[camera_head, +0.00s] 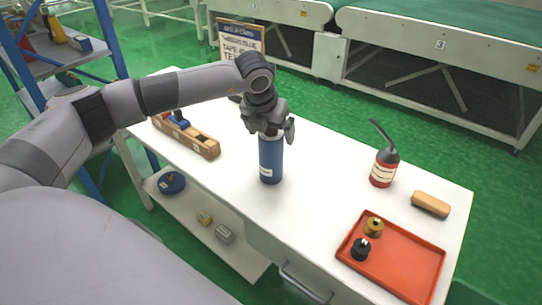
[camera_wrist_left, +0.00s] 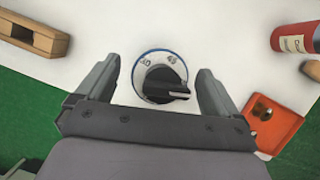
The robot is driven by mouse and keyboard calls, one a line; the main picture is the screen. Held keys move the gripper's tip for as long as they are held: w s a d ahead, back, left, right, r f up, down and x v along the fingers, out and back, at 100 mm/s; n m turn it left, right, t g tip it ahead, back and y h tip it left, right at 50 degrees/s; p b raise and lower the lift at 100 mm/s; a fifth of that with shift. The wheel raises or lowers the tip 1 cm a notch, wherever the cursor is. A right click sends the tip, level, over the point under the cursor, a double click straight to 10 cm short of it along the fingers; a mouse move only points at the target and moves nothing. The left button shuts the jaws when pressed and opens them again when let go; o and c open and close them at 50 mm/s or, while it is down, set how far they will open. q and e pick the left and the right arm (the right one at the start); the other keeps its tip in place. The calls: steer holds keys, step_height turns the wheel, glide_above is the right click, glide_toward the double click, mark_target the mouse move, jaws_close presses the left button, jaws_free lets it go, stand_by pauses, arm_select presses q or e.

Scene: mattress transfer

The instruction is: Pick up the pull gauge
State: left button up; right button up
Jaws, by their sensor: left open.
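A blue cylinder with a white label, which I take to be the pull gauge (camera_head: 271,162), stands upright on the white table. In the left wrist view the gauge (camera_wrist_left: 152,62) shows from above as a white numbered dial with a blue rim and a black knob. My left gripper (camera_head: 277,130) is over its top, hiding the upper end in the head view. In the left wrist view the open fingers of my left gripper (camera_wrist_left: 157,95) are on either side of the dial, with gaps showing at both sides. My right gripper is not in view.
The table around the gauge is clear.

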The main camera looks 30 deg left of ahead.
arm_select(q)
jaws_close()
steer(key=shift+r, duration=0.15)
steer(key=shift+w, duration=0.1)
